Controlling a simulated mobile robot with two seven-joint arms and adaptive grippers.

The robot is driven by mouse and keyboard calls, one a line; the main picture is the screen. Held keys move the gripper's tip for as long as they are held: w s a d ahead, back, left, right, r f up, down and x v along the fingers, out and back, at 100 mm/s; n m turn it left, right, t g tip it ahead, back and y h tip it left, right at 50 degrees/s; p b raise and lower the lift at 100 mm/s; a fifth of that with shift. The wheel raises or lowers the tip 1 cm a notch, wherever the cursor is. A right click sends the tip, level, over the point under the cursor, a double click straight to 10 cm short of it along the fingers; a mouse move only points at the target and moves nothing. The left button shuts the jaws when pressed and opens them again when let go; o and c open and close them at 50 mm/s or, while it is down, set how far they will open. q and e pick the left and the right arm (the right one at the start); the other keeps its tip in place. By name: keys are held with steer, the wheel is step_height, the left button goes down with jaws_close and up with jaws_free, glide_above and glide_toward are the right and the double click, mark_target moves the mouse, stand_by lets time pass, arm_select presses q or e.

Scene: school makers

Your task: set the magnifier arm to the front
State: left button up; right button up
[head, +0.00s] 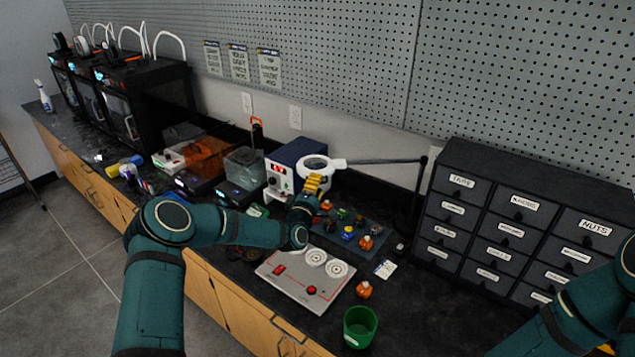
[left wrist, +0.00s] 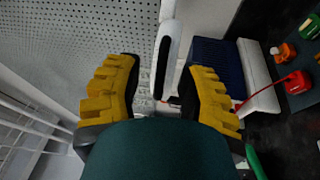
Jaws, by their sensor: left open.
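The magnifier (head: 315,163) is a white ring lens on a thin dark arm (head: 385,161). The arm runs right to an upright post (head: 418,195) beside the drawer cabinet, so the lens points left along the back of the bench. My left gripper (head: 316,184) has yellow fingers and is just below and in front of the lens. In the left wrist view the gripper (left wrist: 160,85) is open, and a white piece of the magnifier (left wrist: 168,45) shows ahead between the fingers. Contact cannot be told. My right arm is at lower right; its gripper is out of view.
A blue power supply (head: 297,158) stands behind the lens. A dark mat (head: 380,238) with small parts, a grey panel (head: 290,285) and a green cup (head: 360,326) lie in front. The drawer cabinet (head: 515,225) stands right; 3D printers (head: 130,95) stand far left.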

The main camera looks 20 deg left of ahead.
arm_select(q)
steer(key=shift+w+r, duration=0.15)
steer(key=shift+w, duration=0.7)
arm_select(e)
steer(key=shift+r, duration=0.1)
arm_select(q)
jaws_close()
